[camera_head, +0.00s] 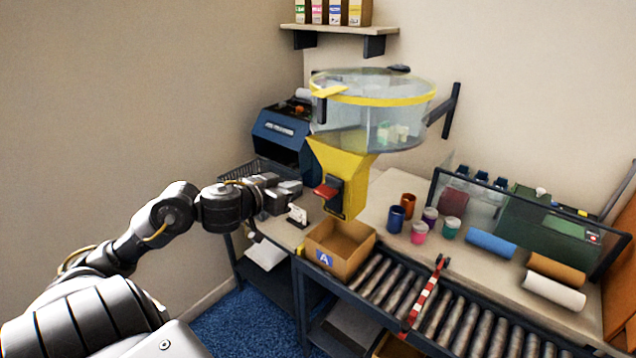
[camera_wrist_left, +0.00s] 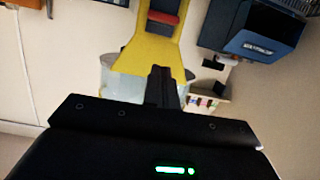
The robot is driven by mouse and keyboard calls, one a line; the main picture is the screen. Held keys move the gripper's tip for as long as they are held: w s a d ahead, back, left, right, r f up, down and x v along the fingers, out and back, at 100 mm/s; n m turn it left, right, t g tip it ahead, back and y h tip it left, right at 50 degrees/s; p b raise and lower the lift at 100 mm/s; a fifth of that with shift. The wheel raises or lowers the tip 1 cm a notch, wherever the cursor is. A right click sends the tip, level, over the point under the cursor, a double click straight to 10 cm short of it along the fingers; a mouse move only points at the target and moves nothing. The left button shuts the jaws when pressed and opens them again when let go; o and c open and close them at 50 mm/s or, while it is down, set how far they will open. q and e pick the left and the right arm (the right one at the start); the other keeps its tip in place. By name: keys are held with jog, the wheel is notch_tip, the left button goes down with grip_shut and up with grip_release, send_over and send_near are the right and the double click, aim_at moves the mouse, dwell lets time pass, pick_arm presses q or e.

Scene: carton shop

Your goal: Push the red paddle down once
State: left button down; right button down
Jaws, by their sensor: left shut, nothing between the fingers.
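The red paddle (camera_head: 326,190) sticks out from the front of the yellow dispenser chute (camera_head: 338,160), below a clear round hopper (camera_head: 372,108). My left gripper (camera_head: 299,188) is shut and empty, just to the left of the paddle in the head view; I see a small gap between them. In the left wrist view the red paddle (camera_wrist_left: 163,18) shows near the top edge, on the yellow chute (camera_wrist_left: 146,52). The shut fingers (camera_wrist_left: 162,75) point towards the chute there. My right gripper is out of view.
A blue machine (camera_head: 284,135) is behind my gripper.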

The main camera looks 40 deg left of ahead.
pick_arm(q)
jog(key=shift+s+d+r, duration=0.15)
jog(key=shift+d+r, duration=0.1)
jog(key=shift+r, duration=0.25)
send_over(318, 189)
jog(key=s+d, duration=0.2)
notch_tip(318, 189, down, 2)
jog(key=f+b, duration=0.1)
jog(key=f, duration=0.3)
jog(key=shift+s+f, duration=0.2)
